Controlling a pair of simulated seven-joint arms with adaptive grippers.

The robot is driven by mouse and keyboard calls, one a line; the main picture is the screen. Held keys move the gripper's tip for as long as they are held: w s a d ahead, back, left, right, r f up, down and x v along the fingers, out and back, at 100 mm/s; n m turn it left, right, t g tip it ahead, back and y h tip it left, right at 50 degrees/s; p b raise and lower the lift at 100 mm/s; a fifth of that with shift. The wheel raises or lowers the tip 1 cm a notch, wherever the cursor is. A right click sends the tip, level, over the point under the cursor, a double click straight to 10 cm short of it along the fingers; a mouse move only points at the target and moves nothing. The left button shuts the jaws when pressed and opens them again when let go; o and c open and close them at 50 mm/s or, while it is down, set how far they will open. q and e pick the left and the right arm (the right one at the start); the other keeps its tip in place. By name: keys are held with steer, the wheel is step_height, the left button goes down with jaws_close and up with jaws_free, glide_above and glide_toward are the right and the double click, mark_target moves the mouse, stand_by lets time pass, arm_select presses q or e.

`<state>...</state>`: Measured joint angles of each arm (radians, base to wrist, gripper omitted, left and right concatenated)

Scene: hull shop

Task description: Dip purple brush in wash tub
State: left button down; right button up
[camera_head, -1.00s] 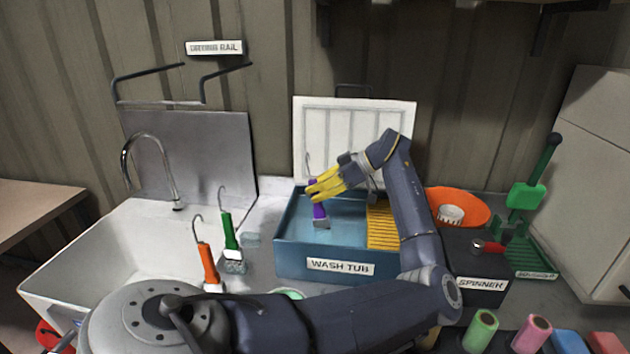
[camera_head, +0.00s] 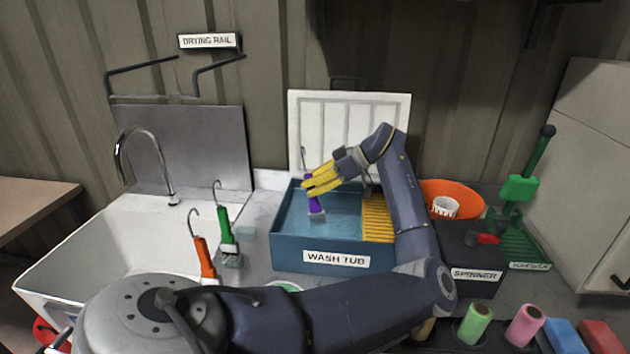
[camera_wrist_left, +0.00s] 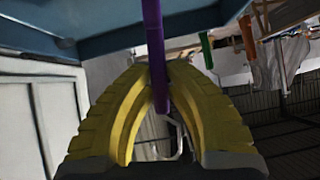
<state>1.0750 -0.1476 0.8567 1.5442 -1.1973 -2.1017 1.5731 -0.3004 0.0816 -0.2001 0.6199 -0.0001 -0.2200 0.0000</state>
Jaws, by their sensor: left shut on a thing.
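The purple brush (camera_head: 315,205) is upright with its hook at the top, and its head hangs inside the blue wash tub (camera_head: 290,252), over the left part. Whether the bristles touch the liquid I cannot tell. My left gripper (camera_head: 312,184), with yellow fingers, is shut on the brush handle from the right. My right gripper is not in view.
A ribbed yellow rack (camera_head: 378,215) fills the tub's right side. Green (camera_head: 226,222) and orange (camera_head: 201,252) brushes stand left of the tub, by the sink (camera_head: 60,265). The spinner (camera_head: 472,262) and an orange bowl (camera_head: 470,190) are right. A drying rail (camera_head: 150,97) hangs on the wall.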

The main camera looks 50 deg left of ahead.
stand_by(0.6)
arm_select(q)
steer(key=shift+r, duration=6.5)
